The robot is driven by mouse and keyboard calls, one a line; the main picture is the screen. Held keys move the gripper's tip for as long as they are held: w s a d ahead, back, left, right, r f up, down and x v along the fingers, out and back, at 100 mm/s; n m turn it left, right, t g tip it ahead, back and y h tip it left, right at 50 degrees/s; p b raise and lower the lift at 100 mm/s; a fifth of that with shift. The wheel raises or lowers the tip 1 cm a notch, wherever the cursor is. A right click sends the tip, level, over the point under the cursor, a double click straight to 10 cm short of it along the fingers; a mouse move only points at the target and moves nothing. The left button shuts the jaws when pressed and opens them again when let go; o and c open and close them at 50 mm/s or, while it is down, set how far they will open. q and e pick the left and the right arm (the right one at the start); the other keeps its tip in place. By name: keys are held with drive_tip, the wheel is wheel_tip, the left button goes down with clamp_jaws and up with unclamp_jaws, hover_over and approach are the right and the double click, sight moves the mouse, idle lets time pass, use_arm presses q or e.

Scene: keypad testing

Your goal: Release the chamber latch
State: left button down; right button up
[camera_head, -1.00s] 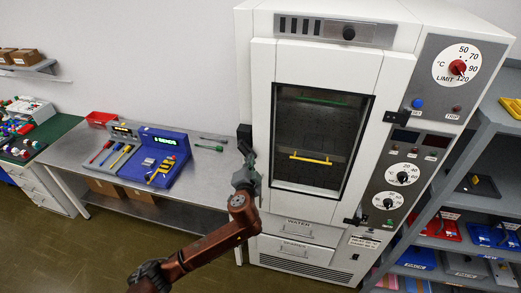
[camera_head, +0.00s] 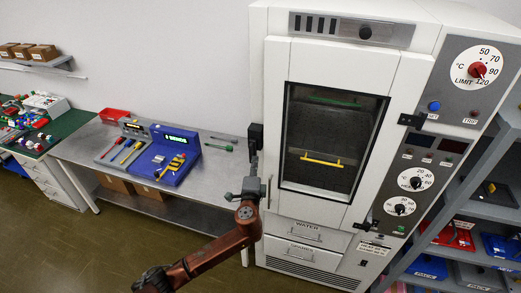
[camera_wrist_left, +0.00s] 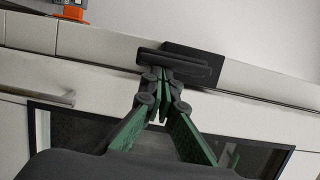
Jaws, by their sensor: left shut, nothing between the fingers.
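The white test chamber (camera_head: 350,200) has a closed door with a dark window (camera_head: 335,130). A black latch (camera_head: 256,134) sits at the door's left edge. My left gripper (camera_head: 253,168) is just below the latch in the head view. In the left wrist view its fingers (camera_wrist_left: 160,78) are shut with nothing between them. Their tips overlap the black latch bar (camera_wrist_left: 190,66); I cannot tell whether they touch it. My right gripper is out of view.
A metal bench (camera_head: 215,165) with a blue keypad unit (camera_head: 168,158) stands left of the chamber. A grey shelf rack with trays (camera_head: 430,268) stands close on the right. Control dials (camera_head: 417,179) are on the chamber's right side.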

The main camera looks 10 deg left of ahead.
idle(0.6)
use_arm(q)
drive_tip(key=s+d+b, duration=0.2)
drive_tip(key=s+d, duration=0.3)
drive_tip(key=s, duration=0.5)
drive_tip(key=shift+d, duration=0.35)
